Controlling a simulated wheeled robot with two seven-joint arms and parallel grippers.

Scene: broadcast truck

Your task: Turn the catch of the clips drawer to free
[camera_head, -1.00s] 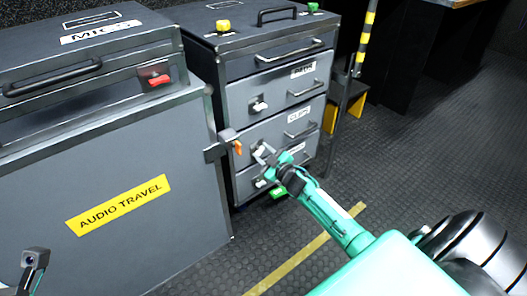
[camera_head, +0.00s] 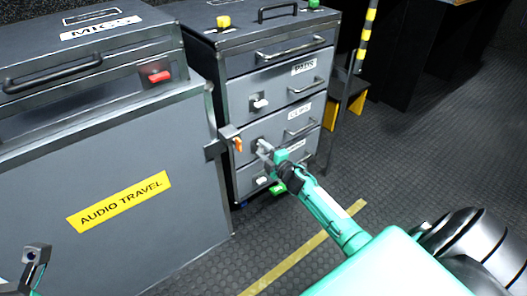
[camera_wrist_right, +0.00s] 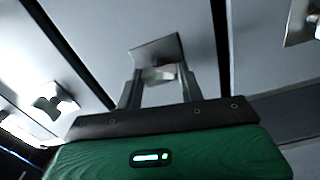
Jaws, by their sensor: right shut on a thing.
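The clips drawer (camera_head: 285,127) is the middle of three labelled drawers in the grey cabinet. Its catch is mostly hidden by my right gripper (camera_head: 264,148) in the head view. The wrist view shows this pale catch (camera_wrist_right: 158,74) on a square metal plate, between the two fingers of my right gripper (camera_wrist_right: 158,90). The fingers are shut on it from both sides. I cannot tell which way the catch is turned. Part of my left gripper (camera_head: 34,262) shows at the lower left, away from the cabinet; its jaw opening is unclear.
White catches of the drawer above (camera_head: 260,103) and the drawer below (camera_head: 262,181) are close by. An orange lever (camera_head: 237,145) on a bracket stands just left of my right gripper. A large grey case (camera_head: 130,215) fills the left. The floor at right is open.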

